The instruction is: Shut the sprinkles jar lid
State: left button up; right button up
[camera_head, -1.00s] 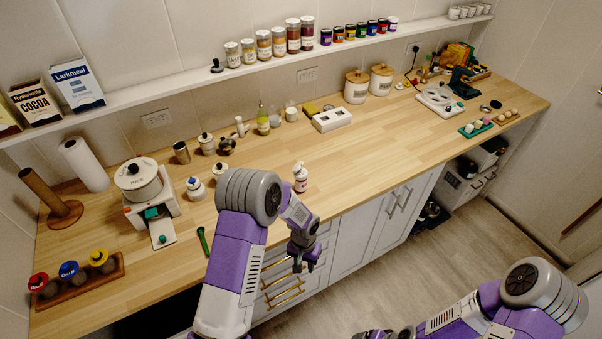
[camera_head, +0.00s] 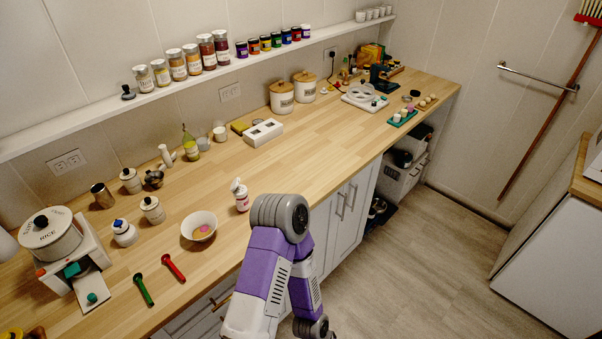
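A small white jar with a pink label (camera_head: 241,197), which looks like the sprinkles jar, stands upright on the wooden counter near its front edge, just left of my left arm. Its white top appears raised and tilted, but it is too small to tell clearly how the lid sits. My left arm comes up from the bottom of the view and bends back down in front of the cabinets. Its gripper fingers are below the picture's edge. My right gripper is out of view.
A white bowl (camera_head: 199,226), a red spoon (camera_head: 173,268) and a green spoon (camera_head: 143,289) lie left of the jar. White canisters (camera_head: 282,97) stand behind.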

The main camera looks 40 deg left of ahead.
aim_at(235, 183)
jog(key=z, duration=0.55)
jog(key=i, duration=2.2)
jog(key=u, duration=3.65)
